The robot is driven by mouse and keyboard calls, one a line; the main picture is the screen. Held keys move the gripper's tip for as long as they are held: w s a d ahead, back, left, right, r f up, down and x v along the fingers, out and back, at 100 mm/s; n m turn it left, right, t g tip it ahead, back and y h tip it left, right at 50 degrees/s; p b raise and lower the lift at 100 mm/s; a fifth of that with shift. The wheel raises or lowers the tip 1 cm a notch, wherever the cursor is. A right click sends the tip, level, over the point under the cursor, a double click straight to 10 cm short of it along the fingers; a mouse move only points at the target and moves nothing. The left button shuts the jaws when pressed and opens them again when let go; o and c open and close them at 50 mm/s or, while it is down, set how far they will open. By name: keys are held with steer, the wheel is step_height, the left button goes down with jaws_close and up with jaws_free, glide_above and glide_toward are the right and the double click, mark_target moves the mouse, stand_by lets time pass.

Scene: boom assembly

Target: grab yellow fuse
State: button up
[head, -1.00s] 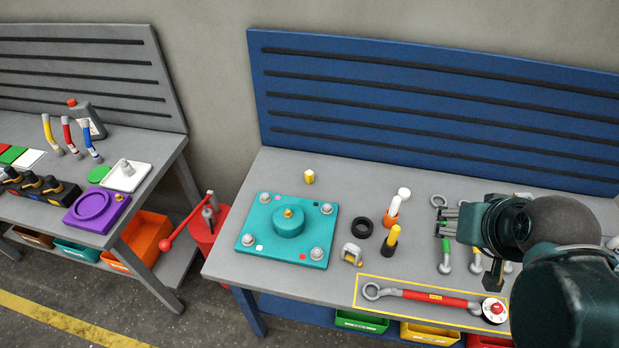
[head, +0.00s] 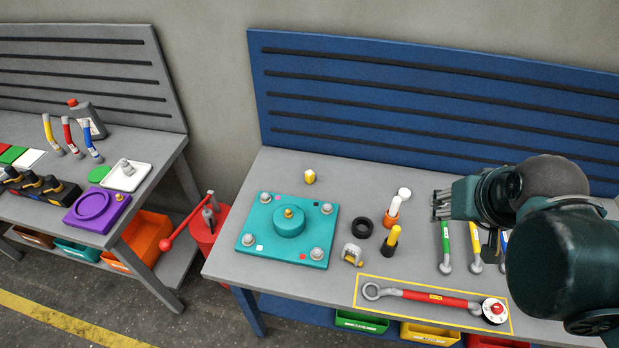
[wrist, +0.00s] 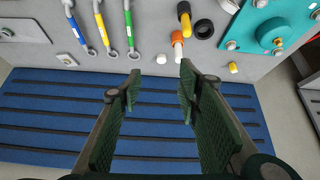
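A small yellow fuse-like block with a pale top (head: 309,177) stands alone on the blue bench behind the teal plate. It also shows in the wrist view (wrist: 233,67), right of my fingers. A yellow-topped cylinder with a black base (head: 391,240) stands nearer the front; it shows at the top of the wrist view (wrist: 185,22). I cannot tell for sure which one is the yellow fuse. My gripper (head: 437,205) is raised over the right part of the bench, right of both. Its fingers (wrist: 161,75) are apart in the wrist view, with nothing between them.
An orange-and-white cylinder (head: 393,210), a white cap (head: 404,193) and a black ring (head: 362,228) lie near my gripper's left. The teal plate (head: 255,250) has raised bolts. A red wrench-like tool (head: 435,297) lies in front. The back panel (head: 430,110) bounds the bench.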

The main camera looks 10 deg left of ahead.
steer(key=w+a+r+n+g, duration=0.1)
steer(key=w+a+n+g, duration=0.15)
steer(key=w+a, duration=0.65)
steer(key=n+g, duration=0.4)
steer(key=n, duration=0.4)
glide_above(310, 172)
steer(key=shift+m, duration=0.25)
steer(key=f, duration=2.4)
steer(key=shift+d+f, duration=0.15)
steer(key=shift+d, duration=0.1)
steer(key=shift+a+f, duration=0.25)
steer(key=shift+f, duration=0.05)
steer(key=shift+f, duration=1.3)
